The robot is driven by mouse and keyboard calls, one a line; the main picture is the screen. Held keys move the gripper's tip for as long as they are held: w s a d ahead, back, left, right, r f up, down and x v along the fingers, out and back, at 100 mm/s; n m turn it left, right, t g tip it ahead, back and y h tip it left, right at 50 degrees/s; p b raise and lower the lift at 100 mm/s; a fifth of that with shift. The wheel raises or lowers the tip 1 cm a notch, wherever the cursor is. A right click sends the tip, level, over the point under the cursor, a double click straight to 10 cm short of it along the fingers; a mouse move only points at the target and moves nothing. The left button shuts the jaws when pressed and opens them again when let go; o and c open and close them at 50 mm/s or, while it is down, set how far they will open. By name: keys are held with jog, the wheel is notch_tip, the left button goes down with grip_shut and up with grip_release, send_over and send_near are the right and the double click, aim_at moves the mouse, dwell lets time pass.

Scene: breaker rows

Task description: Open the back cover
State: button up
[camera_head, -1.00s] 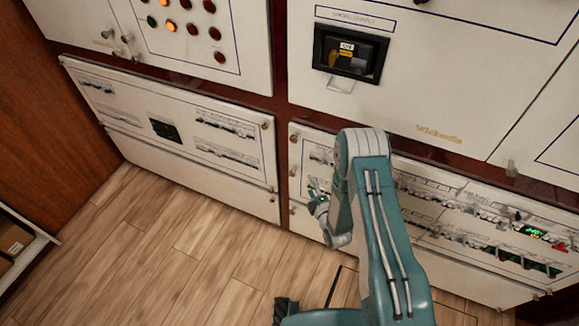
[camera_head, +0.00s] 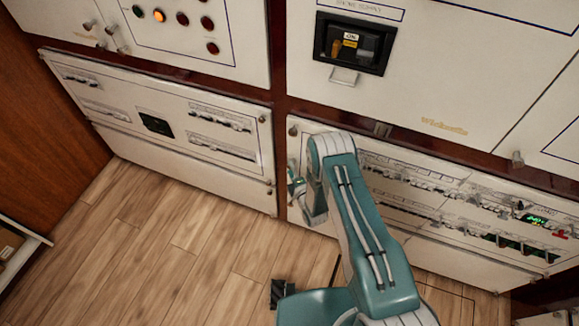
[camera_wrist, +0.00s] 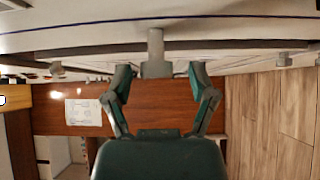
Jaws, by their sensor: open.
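The lower right white panel (camera_head: 420,222), with rows of breakers, stands upright behind my arm. Which panel is the back cover is not clear. My gripper (camera_head: 297,186) is at this panel's left end, partly hidden by my arm. In the wrist view, my open gripper (camera_wrist: 160,73) has its two fingertips on either side of a grey knob (camera_wrist: 156,45) that sticks out from a white panel face (camera_wrist: 240,28). Contact between the fingers and the knob cannot be made out.
A lower left panel (camera_head: 105,98) with breaker rows stands beside it. Above are a panel with lit buttons (camera_head: 180,35) and a cabinet with a black switch recess (camera_head: 350,43). More knobs (camera_wrist: 284,58) stick out nearby. The wooden floor (camera_head: 170,235) in front is clear.

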jog(key=shift+w+a, duration=0.15)
jog(key=shift+w, duration=0.2)
jog(key=shift+w+d+r, duration=0.1)
jog(key=shift+w+d, duration=0.05)
jog(key=shift+d, duration=0.2)
jog(key=shift+a, duration=0.15)
grip_shut()
jog(key=shift+a, duration=0.1)
